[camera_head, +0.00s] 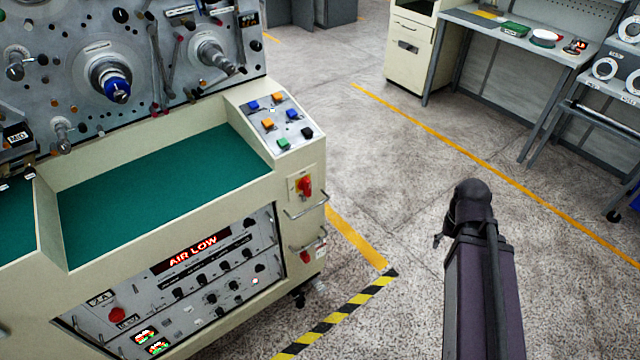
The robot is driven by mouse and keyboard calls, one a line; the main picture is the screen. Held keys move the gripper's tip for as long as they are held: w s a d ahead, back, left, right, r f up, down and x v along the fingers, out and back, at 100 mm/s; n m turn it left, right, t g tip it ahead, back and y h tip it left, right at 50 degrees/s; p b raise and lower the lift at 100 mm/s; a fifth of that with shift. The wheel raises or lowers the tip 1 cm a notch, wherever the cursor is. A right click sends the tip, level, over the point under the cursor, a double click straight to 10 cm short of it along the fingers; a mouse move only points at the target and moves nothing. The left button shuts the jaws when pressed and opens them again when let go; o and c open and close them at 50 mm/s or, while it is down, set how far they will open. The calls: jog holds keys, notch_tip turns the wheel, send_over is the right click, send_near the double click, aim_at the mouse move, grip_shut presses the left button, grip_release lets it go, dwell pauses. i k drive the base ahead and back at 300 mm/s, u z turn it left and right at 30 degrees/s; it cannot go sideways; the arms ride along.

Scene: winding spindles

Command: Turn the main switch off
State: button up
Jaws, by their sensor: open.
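A red rotary switch (304,186) on a yellow plate sits on the right end of the cream machine cabinet (318,165), beside a metal handle. Its handle appears roughly upright, but its exact position is too small to read. A second red knob (305,257) is lower on the same end. My arm rises at the lower right, with a black rounded end. My gripper (440,237) shows only as a small dark part on its left side; the rest is hidden. It is open, empty as far as visible, and well to the right of the switch, apart from it.
A control panel (272,120) with coloured buttons is above the switch. The front panel display (191,249) reads AIR LOW. A yellow-black floor strip (345,310) lies between cabinet and arm. A grey workbench (505,37) stands at the back right. The floor between is clear.

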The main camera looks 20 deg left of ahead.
aim_at(305, 184)
jog(key=z, duration=0.2)
jog(key=k, duration=1.1)
jog(key=u, duration=1.25)
jog(key=i, duration=1)
jog(key=u, duration=0.05)
